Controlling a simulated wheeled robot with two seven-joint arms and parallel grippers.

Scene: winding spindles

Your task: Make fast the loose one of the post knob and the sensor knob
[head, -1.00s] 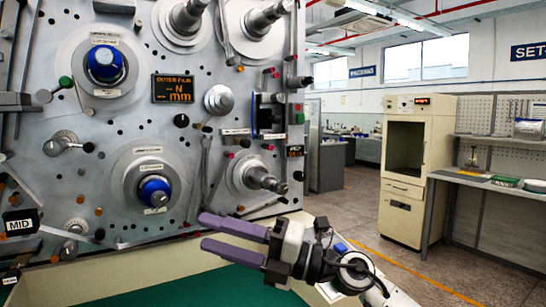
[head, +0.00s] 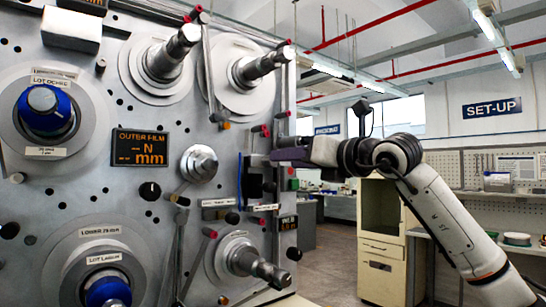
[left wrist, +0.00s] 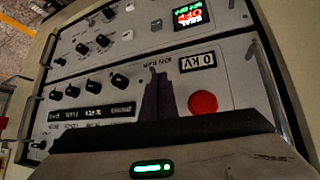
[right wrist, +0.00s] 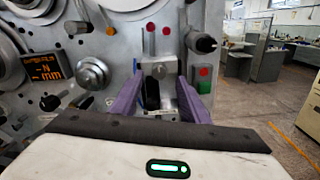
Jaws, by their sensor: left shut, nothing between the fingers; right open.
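My right gripper (head: 274,157) is open in front of the right part of the machine panel (head: 120,185). In the right wrist view its purple fingers (right wrist: 160,100) stand either side of a grey bracket with a small round knob (right wrist: 159,71) and a black part (right wrist: 152,95) below it. I cannot tell whether the fingers touch anything. No readable label shows which knob is the post knob or the sensor knob, nor which is loose. My left gripper (left wrist: 158,98) is shut and empty in front of a control box; it is outside the head view.
Spindles (head: 265,65) and a lower spindle (head: 250,262) jut from the panel around my right gripper. Red-tipped levers (head: 207,235) stand close by. The control box (left wrist: 225,75) has several black knobs and a red button (left wrist: 203,103). Open floor lies right of the machine.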

